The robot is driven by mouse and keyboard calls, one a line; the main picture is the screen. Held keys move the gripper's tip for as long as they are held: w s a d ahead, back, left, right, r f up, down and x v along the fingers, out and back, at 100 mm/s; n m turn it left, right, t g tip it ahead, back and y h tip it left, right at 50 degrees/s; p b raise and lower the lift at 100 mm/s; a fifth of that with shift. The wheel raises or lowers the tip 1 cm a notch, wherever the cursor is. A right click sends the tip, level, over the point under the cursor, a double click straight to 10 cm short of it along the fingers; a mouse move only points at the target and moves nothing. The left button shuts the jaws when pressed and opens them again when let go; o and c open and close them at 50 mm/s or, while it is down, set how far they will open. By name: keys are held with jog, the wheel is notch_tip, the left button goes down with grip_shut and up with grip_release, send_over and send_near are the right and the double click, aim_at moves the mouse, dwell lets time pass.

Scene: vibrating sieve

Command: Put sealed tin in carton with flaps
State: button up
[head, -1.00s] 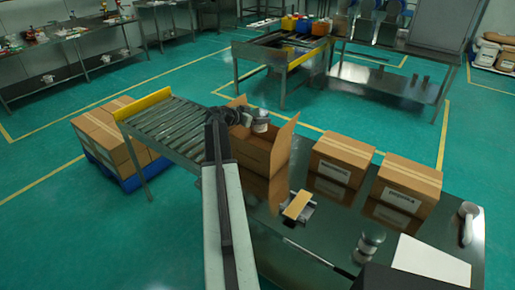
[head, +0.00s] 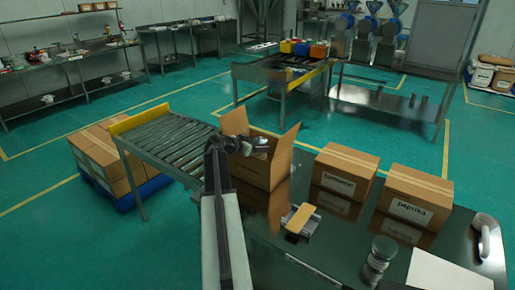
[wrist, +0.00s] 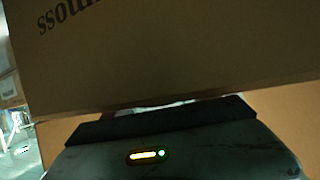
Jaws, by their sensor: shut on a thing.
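The carton with flaps (head: 256,173) stands open-topped at the end of the roller conveyor, its flaps raised. My gripper (head: 257,146) is at its opening, shut on the small greyish sealed tin (head: 262,142). The tin shows only partly beside the jaws, at about the height of the carton's rim. I cannot tell how far inside it is. In the wrist view, brown cardboard with dark print (wrist: 170,50) fills most of the picture above my gripper; the tin is not clear there.
Two closed cartons, a left one (head: 342,172) and one marked paprika (head: 410,200), stand to the right on the steel table. A small holder with a tan top (head: 301,219), a glass jar (head: 379,258) and a white sheet (head: 440,272) are nearer. The roller conveyor (head: 165,142) is left.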

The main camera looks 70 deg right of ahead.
jog(key=shift+a+f+b, duration=0.15)
jog(key=shift+f+b, duration=0.25)
jog(key=shift+a+f, duration=0.1)
jog(key=shift+s, duration=0.1)
jog(key=o, duration=1.6)
jog(key=shift+a, duration=0.1)
jog(key=shift+s, duration=0.1)
jog(key=shift+r+p, duration=0.35)
jog(key=shift+r, duration=0.1)
jog(key=p+v, duration=0.5)
jog(key=v, duration=0.6)
jog(key=shift+w+r, duration=0.2)
jog(key=shift+w, duration=0.25)
